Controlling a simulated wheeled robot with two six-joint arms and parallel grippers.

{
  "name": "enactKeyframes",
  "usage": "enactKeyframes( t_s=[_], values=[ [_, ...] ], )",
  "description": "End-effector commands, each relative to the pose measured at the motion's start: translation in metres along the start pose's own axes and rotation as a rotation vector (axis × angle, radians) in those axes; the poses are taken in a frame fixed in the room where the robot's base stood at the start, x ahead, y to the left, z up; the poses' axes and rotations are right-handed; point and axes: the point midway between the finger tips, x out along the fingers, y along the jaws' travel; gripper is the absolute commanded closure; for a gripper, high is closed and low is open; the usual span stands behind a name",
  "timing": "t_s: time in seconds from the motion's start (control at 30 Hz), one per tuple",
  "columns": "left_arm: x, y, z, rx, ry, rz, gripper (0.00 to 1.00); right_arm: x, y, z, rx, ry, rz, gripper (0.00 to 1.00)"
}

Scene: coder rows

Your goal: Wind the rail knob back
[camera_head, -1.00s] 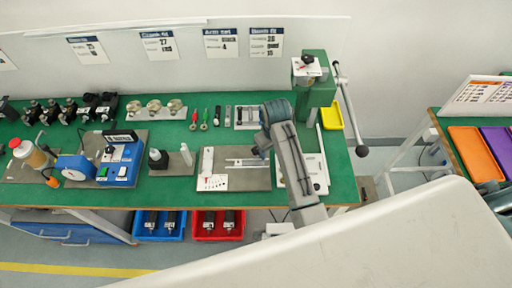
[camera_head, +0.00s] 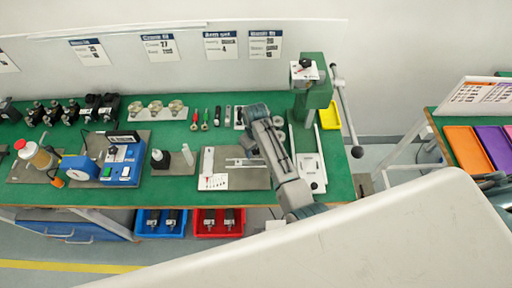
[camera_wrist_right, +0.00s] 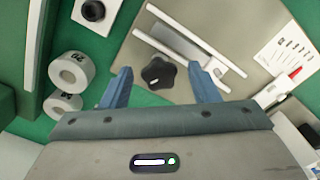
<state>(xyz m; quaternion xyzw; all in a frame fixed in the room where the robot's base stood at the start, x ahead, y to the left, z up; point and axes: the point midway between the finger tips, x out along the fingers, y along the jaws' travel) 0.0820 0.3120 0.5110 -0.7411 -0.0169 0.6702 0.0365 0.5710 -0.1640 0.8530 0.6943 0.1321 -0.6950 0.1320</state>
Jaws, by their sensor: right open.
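The rail knob (camera_wrist_right: 158,72), a black lobed knob, shows in the right wrist view at the end of two pale parallel rails (camera_wrist_right: 186,36). The rail fixture (camera_head: 240,178) sits on a grey-brown plate on the green bench in the head view, partly hidden by my right arm. My right gripper (camera_wrist_right: 161,78) is open, with one blue-grey finger on each side of the knob in the picture. No contact with the knob shows, and I cannot tell the height gap. In the head view my right gripper (camera_head: 249,146) is over the plate's right part. My left gripper is not in view.
Two white rolls (camera_wrist_right: 68,72) lie to the left in the wrist view. A green press (camera_head: 313,95) with a long lever stands at the bench's right end. A white printed card (camera_head: 213,182) lies on the plate. A blue device (camera_head: 121,163) stands farther left.

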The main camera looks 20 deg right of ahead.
Motion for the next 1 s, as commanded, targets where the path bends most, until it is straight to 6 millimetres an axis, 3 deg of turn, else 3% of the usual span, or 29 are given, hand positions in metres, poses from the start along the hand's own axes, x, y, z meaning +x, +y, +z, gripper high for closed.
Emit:
enactKeyframes(
  t_s=[0.4,0.63,1.0],
  values=[
    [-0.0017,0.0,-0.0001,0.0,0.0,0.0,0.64,0.0083,0.0003,0.0001,0.0,0.001,0.001,0.47],
    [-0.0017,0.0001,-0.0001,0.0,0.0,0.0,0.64,0.0081,0.0003,0.0001,0.001,0.001,0.0,0.89],
    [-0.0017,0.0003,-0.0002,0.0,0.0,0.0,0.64,0.0079,0.0002,0.0001,0.06,0.001,0.0,0.89]
  ],
)
